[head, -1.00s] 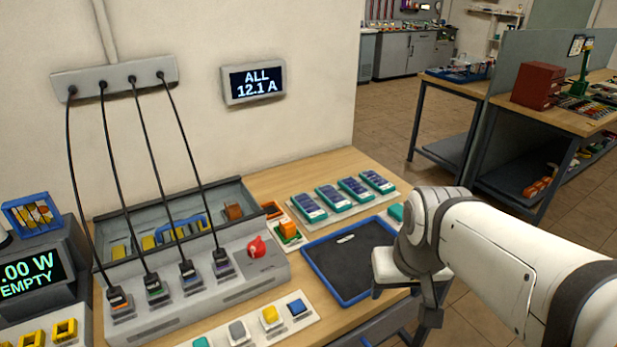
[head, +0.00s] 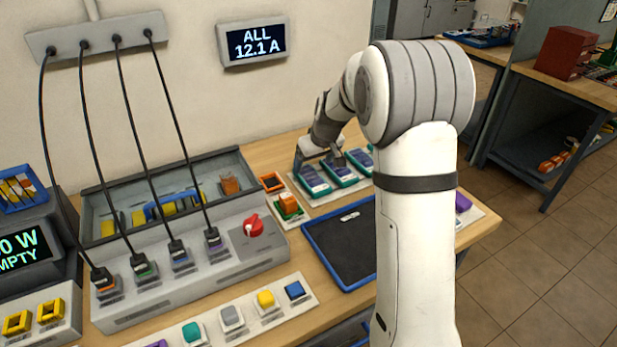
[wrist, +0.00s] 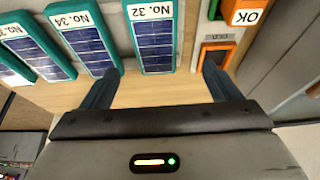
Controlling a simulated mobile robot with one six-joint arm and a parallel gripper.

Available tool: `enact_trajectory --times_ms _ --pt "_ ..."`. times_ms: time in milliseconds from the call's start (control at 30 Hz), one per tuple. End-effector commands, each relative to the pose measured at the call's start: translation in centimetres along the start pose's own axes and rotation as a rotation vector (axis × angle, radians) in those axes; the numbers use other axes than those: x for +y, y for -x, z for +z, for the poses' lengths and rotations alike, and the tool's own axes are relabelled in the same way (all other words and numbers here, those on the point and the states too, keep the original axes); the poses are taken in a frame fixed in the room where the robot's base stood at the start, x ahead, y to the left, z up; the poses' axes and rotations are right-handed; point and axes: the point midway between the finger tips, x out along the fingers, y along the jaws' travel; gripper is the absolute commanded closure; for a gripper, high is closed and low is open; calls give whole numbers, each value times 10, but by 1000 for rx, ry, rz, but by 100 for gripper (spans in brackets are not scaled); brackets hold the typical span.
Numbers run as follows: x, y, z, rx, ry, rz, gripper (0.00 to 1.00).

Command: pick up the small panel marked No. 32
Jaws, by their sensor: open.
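The small panel marked No. 32 (wrist: 155,45) is a dark blue solar panel in a teal frame, its label upside down in the wrist view. In the head view it is the leftmost panel (head: 313,181) of the row, partly behind my gripper (head: 319,162). My gripper is open and empty. In the wrist view its two fingers (wrist: 160,78) are spread wide, one to each side of the panel's near end. I cannot tell how high the fingers are above the panel.
The panel marked No. 34 (wrist: 84,42) lies close beside the left finger. On the other side are an orange OK block (wrist: 245,12) and an orange-framed slot (wrist: 214,55). A blue-rimmed black tray (head: 309,238) lies in front of the row.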

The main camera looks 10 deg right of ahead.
Motion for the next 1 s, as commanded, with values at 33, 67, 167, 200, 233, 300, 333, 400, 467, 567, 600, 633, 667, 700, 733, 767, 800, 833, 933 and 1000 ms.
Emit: enact_trajectory --times_ms 33,67,167,200,233,300,333,400,467,567,600,633,667,700,733,767,800,833,933,1000 --pt "3 -5 1 -2 -5 1 16" --pt "4 -8 2 -3 -8 2 16" --pt "7 -19 3 -3 -13 4 16" --pt "7 -23 3 -4 -15 4 16" --pt "8 -26 3 -4 -16 4 16" --pt "9 -35 4 -4 -17 4 16" --pt "9 -39 4 -5 -17 4 16" --pt "10 -50 5 -6 -17 5 16" --pt "10 -59 5 -5 -18 5 16" --pt "10 -69 4 -3 -18 6 16" --pt "11 -71 5 -2 -18 6 16" --pt "11 -72 5 -2 -18 6 16" --pt "11 -73 5 -2 -18 6 16" --pt "11 -73 5 -2 -18 6 16" --pt "11 -73 5 -2 -18 6 16" --pt "11 -73 5 -2 -18 6 16" --pt "11 -73 5 -2 -18 6 16" --pt "11 -73 5 -2 -18 6 16" --pt "11 -73 5 -2 -18 6 24" --pt "11 -72 5 -2 -18 7 29"
